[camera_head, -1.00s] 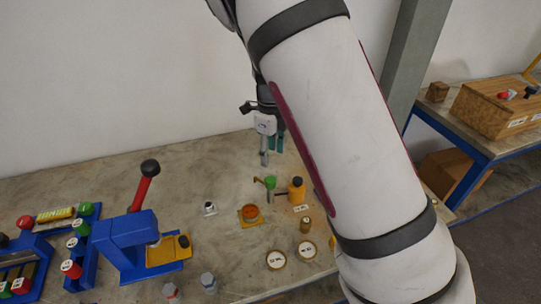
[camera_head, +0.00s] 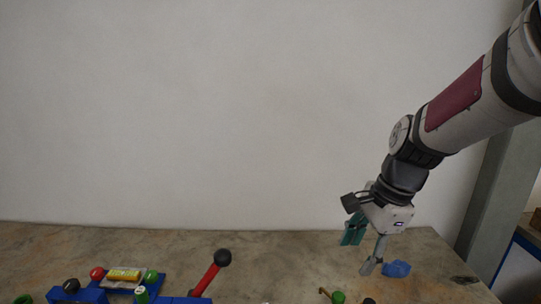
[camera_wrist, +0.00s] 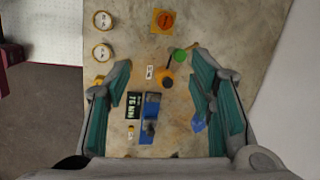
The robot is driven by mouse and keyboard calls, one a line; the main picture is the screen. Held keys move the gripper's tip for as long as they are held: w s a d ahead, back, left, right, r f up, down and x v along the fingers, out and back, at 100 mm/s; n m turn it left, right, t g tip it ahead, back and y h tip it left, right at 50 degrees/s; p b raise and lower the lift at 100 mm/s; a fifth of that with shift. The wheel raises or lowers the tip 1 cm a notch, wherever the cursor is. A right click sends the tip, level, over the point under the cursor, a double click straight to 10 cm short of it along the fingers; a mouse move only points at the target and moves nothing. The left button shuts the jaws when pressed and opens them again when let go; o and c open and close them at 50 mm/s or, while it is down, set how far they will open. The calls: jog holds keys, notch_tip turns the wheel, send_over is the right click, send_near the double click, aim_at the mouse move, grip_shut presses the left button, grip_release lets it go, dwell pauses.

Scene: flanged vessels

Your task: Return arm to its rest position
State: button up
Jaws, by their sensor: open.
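My arm (camera_head: 462,105) reaches in from the upper right of the head view. My gripper (camera_head: 364,250) hangs at its end, fingers pointing down, over the right part of the table (camera_head: 300,245). In the wrist view, my gripper (camera_wrist: 160,78) shows its two teal-padded fingers wide apart with nothing between their pads. Below them lie a blue device (camera_wrist: 150,110) and a small black display (camera_wrist: 133,104) on the table top.
In the wrist view, an orange square dish (camera_wrist: 163,21), a green-topped item (camera_wrist: 179,55), an orange bottle (camera_wrist: 167,79) and two round discs (camera_wrist: 102,52) stand on the table. A blue piece (camera_head: 397,268) lies near my gripper. A red lever (camera_head: 207,278) rises at front left.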

jog(key=s+r+n+t+h, duration=0.1)
jog(key=s+r+n, duration=0.3)
jog(key=s+n, duration=0.4)
jog(key=s+d+r+n+t+h, duration=0.1)
jog(key=s+r+n, duration=0.3)
jog(key=s+n, duration=0.4)
jog(key=shift+s+d+t, duration=0.25)
jog(key=shift+s+t, duration=0.6)
jog(key=shift+t, duration=0.05)
